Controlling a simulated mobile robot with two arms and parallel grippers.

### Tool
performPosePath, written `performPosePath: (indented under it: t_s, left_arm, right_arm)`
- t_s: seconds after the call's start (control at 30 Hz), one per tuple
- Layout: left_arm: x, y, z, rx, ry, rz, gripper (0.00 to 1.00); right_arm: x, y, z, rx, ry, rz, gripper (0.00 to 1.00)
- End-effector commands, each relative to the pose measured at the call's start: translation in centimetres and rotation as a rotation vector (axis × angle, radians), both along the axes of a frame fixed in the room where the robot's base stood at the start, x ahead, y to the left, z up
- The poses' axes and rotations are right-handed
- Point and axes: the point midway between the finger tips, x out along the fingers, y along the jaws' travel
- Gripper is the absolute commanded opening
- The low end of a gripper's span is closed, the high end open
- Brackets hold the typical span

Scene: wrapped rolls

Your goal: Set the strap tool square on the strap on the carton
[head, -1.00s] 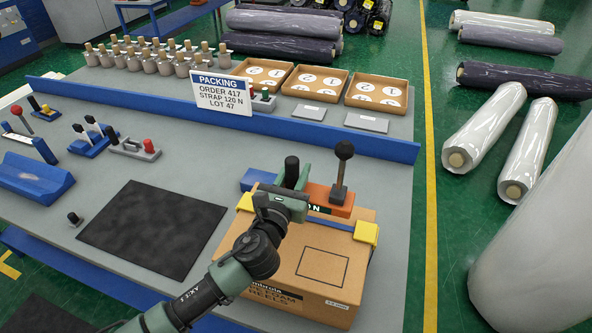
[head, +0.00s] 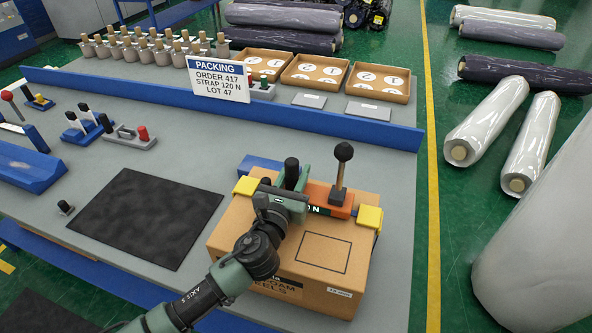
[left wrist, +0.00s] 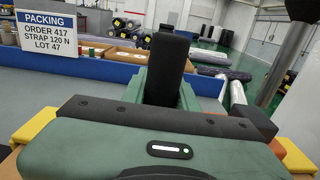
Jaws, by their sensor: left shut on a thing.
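The strap tool (head: 335,201) has an orange body, a lever with a dark ball knob (head: 343,152) and a black upright grip (head: 291,168). My left gripper (head: 296,187) is shut on that grip, which stands above the gripper in the left wrist view (left wrist: 168,65). The tool lies over the line of the strap, between the yellow corner pieces (head: 369,217) of the brown carton (head: 318,252). The tool and gripper hide most of the strap. I cannot tell whether the tool touches it or is square on it. My right gripper is out of view.
A blue block (head: 260,166) lies behind the carton. A black mat (head: 150,215) is to its left. Wrapped rolls (head: 487,122) lie on the floor at right.

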Motion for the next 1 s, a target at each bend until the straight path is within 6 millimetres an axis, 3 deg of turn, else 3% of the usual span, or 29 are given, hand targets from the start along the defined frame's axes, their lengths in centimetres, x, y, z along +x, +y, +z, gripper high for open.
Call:
performPosePath:
  t_s: [0.87, 0.9, 0.97, 1.0]
  left_arm:
    - [0.03, -0.07, -0.14, -0.006, -0.004, -0.001, 0.0]
    - [0.03, -0.07, -0.06, -0.006, -0.004, -0.002, 0.39]
    - [0.03, -0.07, -0.09, -0.004, -0.004, -0.001, 0.54]
    - [0.02, -0.06, -0.13, -0.004, -0.004, -0.001, 0.54]
  right_arm:
    - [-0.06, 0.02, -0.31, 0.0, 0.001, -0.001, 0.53]
    - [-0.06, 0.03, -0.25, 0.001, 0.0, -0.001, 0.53]
    - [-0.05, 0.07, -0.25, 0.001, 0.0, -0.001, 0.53]
    - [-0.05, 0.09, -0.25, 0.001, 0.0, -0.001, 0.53]
